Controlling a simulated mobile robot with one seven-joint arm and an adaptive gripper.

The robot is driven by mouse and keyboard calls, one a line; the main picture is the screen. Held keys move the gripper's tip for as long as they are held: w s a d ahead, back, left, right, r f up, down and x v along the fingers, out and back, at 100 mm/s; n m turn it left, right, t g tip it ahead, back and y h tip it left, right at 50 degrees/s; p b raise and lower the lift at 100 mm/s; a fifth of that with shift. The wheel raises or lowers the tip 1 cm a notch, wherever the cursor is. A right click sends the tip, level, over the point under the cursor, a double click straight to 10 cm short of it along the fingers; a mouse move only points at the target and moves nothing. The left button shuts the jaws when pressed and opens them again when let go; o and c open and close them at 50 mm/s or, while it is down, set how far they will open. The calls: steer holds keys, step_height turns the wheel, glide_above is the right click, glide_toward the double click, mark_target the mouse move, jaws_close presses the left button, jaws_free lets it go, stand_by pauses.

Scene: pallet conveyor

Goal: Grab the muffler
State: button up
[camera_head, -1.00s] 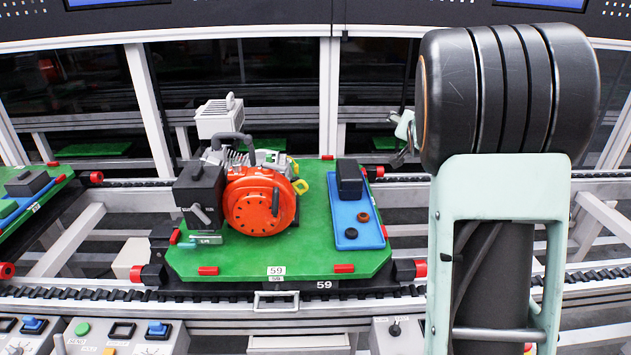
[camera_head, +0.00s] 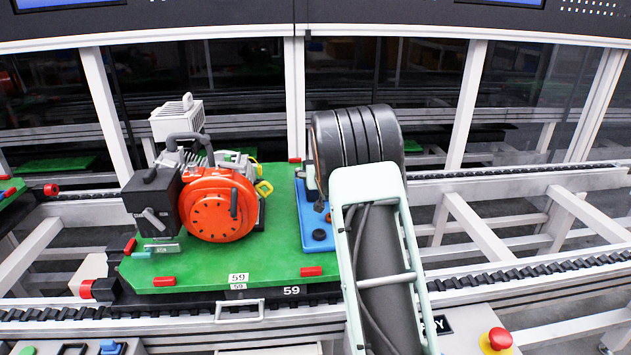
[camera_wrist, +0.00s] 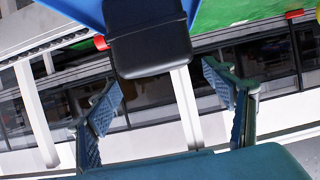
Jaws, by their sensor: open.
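The likely muffler, a rounded black box (camera_wrist: 148,42), sits on a blue tray (camera_wrist: 85,12) at the top of the wrist view. My gripper (camera_wrist: 165,90) is open, with its two blue-padded fingers spread below the box in that picture. The box lies between the finger lines, and neither finger visibly touches it. In the head view the blue tray (camera_head: 318,232) is on the right of the green pallet. My arm covers most of the box and my gripper there.
The green pallet (camera_head: 270,265), marked 59, rests on the conveyor (camera_head: 480,270). An orange engine (camera_head: 217,207) with a black side box and a white vented part stands left of the tray. Control panels with a red button (camera_head: 496,340) line the front. Glass panels stand behind.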

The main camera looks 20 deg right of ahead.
steer(key=x, duration=0.3)
steer(key=shift+w+f, duration=0.3)
steer(key=shift+f, duration=0.15)
steer(key=shift+w+d+f, duration=0.1)
steer(key=shift+w+f, duration=0.1)
steer(key=shift+w, duration=0.5)
steer(key=shift+c, duration=0.6)
jaws_close()
steer(key=shift+r, duration=0.2)
